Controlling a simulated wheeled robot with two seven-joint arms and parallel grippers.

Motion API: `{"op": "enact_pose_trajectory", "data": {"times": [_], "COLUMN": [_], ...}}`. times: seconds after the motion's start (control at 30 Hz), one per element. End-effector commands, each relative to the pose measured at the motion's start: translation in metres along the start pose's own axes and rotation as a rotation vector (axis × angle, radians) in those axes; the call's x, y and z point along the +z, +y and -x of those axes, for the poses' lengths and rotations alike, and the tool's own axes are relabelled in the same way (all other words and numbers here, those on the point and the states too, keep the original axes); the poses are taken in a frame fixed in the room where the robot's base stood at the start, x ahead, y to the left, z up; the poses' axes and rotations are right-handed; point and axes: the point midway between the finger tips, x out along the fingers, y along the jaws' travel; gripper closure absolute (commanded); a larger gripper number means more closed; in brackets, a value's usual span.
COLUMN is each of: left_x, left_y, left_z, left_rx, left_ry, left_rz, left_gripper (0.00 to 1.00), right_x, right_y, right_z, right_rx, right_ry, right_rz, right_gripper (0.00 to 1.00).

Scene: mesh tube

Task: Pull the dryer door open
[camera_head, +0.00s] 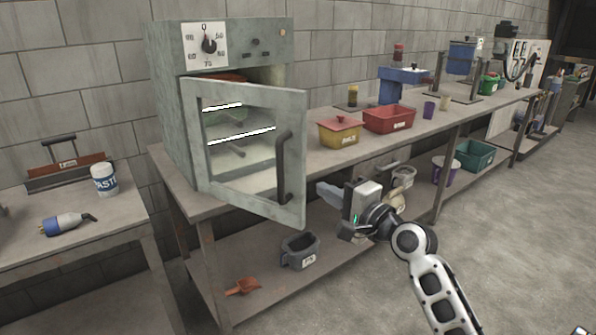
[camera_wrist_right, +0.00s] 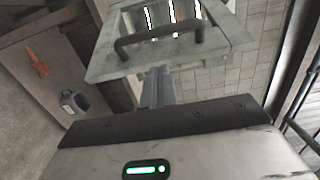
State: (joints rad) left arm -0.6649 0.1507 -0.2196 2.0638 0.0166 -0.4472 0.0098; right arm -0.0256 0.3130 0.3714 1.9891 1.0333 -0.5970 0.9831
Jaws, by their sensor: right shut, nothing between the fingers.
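The dryer (camera_head: 170,85) is a grey-green box with a dial, standing on the long workbench. Its door (camera_head: 250,205) has a window and is hinged at the left. It stands partly open, with its right edge swung out and wire shelves visible through the glass. The dark vertical bar handle (camera_head: 284,165) is near the door's free edge. My right gripper (camera_head: 325,190) is shut and empty, just right of the door and apart from the handle. In the right wrist view its closed fingers (camera_wrist_right: 156,88) point toward the door (camera_wrist_right: 110,62) and handle (camera_wrist_right: 160,38). My left gripper is not in view.
A yellow box (camera_head: 339,134) and a red bin (camera_head: 388,120) stand on the bench right of the dryer. A side table (camera_head: 110,225) stands at left. The floor at right is clear.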

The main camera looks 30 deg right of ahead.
Motion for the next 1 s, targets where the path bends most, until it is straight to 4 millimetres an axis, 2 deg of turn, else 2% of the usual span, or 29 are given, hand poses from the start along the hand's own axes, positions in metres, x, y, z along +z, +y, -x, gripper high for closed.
{"op": "enact_pose_trajectory", "data": {"times": [0.3, 0.5, 0.7, 1.0], "left_x": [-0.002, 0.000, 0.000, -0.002], "left_y": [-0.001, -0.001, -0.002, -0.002], "left_z": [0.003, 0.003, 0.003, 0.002], "left_rx": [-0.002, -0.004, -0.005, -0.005], "left_ry": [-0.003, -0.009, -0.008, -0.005], "left_rz": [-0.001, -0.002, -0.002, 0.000], "left_gripper": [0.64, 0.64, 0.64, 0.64], "right_x": [0.001, 0.001, 0.001, 0.002], "right_y": [-0.001, 0.000, 0.001, 0.001], "right_z": [-0.055, -0.083, -0.094, -0.094], "right_rx": [-0.001, 0.000, 0.002, 0.002], "right_ry": [-0.001, 0.000, -0.001, -0.001], "right_rz": [0.000, 0.003, 0.005, 0.005], "right_gripper": [1.00, 1.00, 1.00, 1.00]}}
